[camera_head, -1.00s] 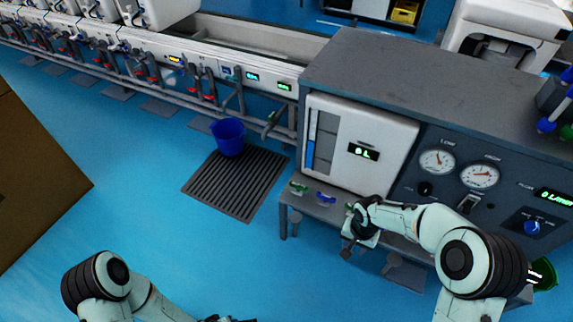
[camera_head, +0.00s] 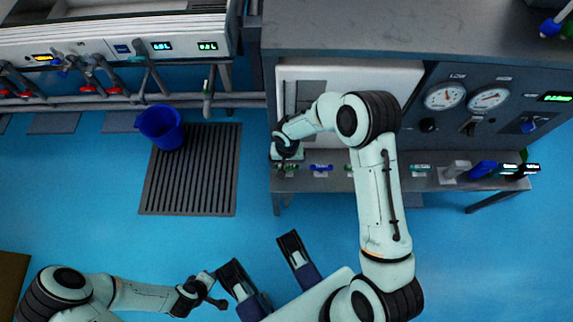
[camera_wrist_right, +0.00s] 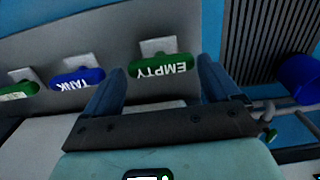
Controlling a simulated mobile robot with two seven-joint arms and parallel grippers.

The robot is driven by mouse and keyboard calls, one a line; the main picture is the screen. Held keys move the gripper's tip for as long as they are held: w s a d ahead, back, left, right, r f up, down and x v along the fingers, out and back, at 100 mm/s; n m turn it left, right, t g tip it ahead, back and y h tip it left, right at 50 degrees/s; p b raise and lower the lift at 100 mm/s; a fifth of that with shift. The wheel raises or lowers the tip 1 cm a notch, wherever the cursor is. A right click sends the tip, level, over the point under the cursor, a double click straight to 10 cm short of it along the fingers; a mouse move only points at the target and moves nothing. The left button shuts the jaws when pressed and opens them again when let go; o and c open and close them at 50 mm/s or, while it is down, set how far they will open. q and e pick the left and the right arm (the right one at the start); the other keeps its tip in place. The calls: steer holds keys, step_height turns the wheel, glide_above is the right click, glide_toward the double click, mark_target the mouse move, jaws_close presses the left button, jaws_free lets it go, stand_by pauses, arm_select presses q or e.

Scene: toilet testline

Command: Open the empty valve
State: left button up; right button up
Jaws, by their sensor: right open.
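The green EMPTY valve handle (camera_wrist_right: 160,67) fills the upper middle of the right wrist view, its label upside down. In the head view, the green handle (camera_head: 290,168) is at the left end of the row on the grey bench, partly hidden by my gripper. My right gripper (camera_head: 287,153) is above it. In the wrist view, its open fingers (camera_wrist_right: 161,82) point toward the EMPTY handle, one on each side in the picture; contact cannot be told. My left gripper (camera_head: 205,292) is low in the head view, away from the valves, its jaws too small to read.
A blue TANK handle (camera_wrist_right: 77,79) and another green handle (camera_wrist_right: 18,91) are beside the EMPTY one. The test cabinet (camera_head: 350,85) rises behind the bench. A blue bucket (camera_head: 160,127) stands by a floor grate (camera_head: 190,185) to the left. Open blue floor lies in front.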

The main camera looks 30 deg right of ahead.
step_height(320, 180, down, 2)
steer(key=shift+w+d+f, duration=0.15)
steer(key=shift+f, duration=0.05)
steer(key=shift+r, duration=0.15)
steer(key=c, duration=0.8)
arm_select(q)
steer(key=shift+s+a+f, duration=0.1)
steer(key=shift+s+f, duration=0.25)
